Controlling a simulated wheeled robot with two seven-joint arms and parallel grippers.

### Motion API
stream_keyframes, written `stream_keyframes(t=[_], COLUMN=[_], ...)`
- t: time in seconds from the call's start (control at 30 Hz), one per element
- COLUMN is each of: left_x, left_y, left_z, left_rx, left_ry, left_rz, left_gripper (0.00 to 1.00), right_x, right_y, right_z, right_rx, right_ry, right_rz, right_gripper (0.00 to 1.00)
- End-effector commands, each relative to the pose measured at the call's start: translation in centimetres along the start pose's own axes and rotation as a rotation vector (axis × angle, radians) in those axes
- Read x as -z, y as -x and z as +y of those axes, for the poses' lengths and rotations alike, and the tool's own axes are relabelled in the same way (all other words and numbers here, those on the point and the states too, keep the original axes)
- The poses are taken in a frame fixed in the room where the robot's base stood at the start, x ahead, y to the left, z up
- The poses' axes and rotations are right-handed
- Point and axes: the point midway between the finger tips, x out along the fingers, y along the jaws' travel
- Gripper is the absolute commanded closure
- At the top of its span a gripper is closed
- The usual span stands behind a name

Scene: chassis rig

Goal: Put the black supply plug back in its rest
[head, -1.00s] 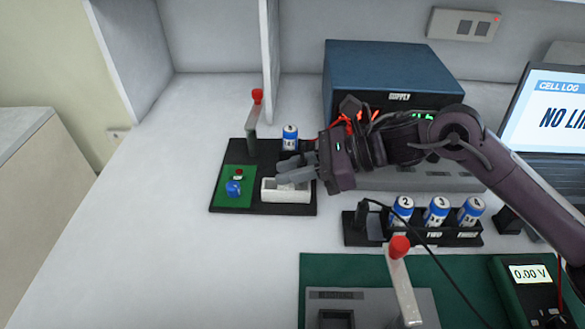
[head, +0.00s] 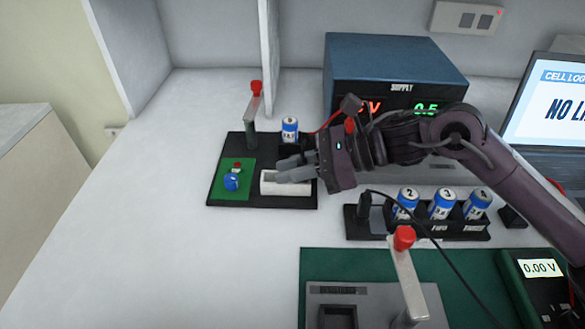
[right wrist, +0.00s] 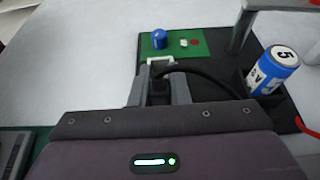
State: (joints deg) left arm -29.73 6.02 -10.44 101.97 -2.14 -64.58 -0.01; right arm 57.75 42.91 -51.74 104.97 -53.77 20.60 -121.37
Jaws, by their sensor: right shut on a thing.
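My right gripper (head: 292,168) reaches in from the right over the dark board, its fingers at the white holder (head: 285,188). In the right wrist view the gripper (right wrist: 162,88) is shut on a black plug (right wrist: 159,89). A black cable curves away from the plug to the right. The white holder (right wrist: 160,62) shows just beyond the fingertips. The plug's lower end is hidden, so I cannot tell whether it is seated in the holder. My left gripper is not in view.
The board carries a green panel with a blue knob (head: 232,182), a battery (head: 290,131) and a red-topped lever (head: 253,110). The blue supply box (head: 395,62) stands behind my arm. A battery rack (head: 440,232) sits to the right. Table to the left is clear.

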Motion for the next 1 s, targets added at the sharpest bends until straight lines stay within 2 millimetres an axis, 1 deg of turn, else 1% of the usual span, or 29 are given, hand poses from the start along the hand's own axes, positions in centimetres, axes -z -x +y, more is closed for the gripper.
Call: stream_keyframes(t=[0.03,0.2,0.57,0.63,0.77,1.0], left_x=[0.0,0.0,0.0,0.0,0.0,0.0], left_y=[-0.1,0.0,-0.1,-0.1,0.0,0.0], left_z=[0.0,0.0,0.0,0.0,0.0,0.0], left_rx=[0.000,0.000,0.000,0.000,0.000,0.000], left_ry=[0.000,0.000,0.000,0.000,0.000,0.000], left_rz=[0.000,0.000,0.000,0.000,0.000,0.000], left_gripper=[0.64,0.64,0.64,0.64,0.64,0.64], right_x=[0.3,0.4,0.6,0.7,0.5,0.3], right_y=[-0.1,-0.1,-0.3,-0.1,1.4,5.7], right_z=[0.1,0.1,0.4,0.4,0.2,-0.1], right_rx=[-0.001,-0.004,-0.012,-0.011,-0.005,0.004], right_ry=[-0.004,-0.006,-0.009,-0.010,-0.007,-0.005], right_rz=[0.005,0.007,0.011,0.012,0.009,0.005], right_gripper=[0.80,0.59,0.59,0.59,0.59,0.59])
